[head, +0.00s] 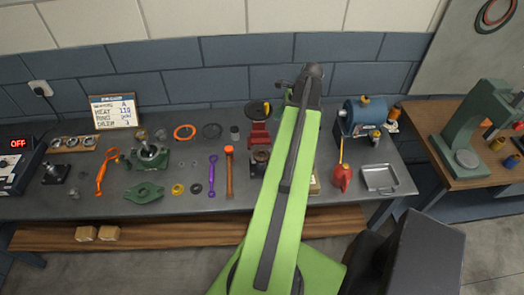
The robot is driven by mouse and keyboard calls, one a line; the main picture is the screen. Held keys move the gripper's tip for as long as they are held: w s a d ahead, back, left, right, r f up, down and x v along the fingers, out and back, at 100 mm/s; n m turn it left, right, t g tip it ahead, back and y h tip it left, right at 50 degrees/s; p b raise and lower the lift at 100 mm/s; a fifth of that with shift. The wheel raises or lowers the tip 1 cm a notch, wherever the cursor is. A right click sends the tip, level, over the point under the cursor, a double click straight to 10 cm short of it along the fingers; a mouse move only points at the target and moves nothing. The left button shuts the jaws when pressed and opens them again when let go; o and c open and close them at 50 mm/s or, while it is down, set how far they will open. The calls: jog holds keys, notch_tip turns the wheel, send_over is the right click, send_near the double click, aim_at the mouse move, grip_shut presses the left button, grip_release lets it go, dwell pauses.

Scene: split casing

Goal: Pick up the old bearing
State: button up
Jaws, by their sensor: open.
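A green casing part (148,158) stands on the bench left of centre, with a grey metal round part (149,151) at its top. That part may be the old bearing, but it is too small to tell. A flat green casing piece (145,192) lies in front of it. My green arm (285,185) reaches up the picture right of centre, over the bench. A dark joint shows at its far end. I cannot make out my gripper's fingers; they seem hidden by the arm.
An orange ring (184,132), a dark ring (212,131), a purple wrench (212,175) and a hammer (229,172) lie near the casing. A red oil can (341,177) and a metal tray (380,191) are on the right. A green press (476,135) stands on the wooden table.

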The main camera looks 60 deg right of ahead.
jog(key=b, duration=1.1)
send_near(263, 151)
jog(key=a+f, duration=0.2)
jog(key=shift+w+a+f, duration=0.1)
jog(key=shift+f, duration=0.2)
jog(key=shift+w+a+f+b, duration=0.1)
jog(key=shift+w+f+b, duration=0.15)
jog(key=shift+b, duration=0.1)
jog(key=b+x, duration=0.4)
jog(key=x, duration=0.1)
jog(key=shift+a+f+b, duration=0.1)
jog(key=shift+b, duration=0.3)
jog(key=shift+r, duration=0.2)
jog(key=c, duration=1.8)
jog(key=shift+r+p, duration=0.1)
jog(key=shift+p, duration=0.2)
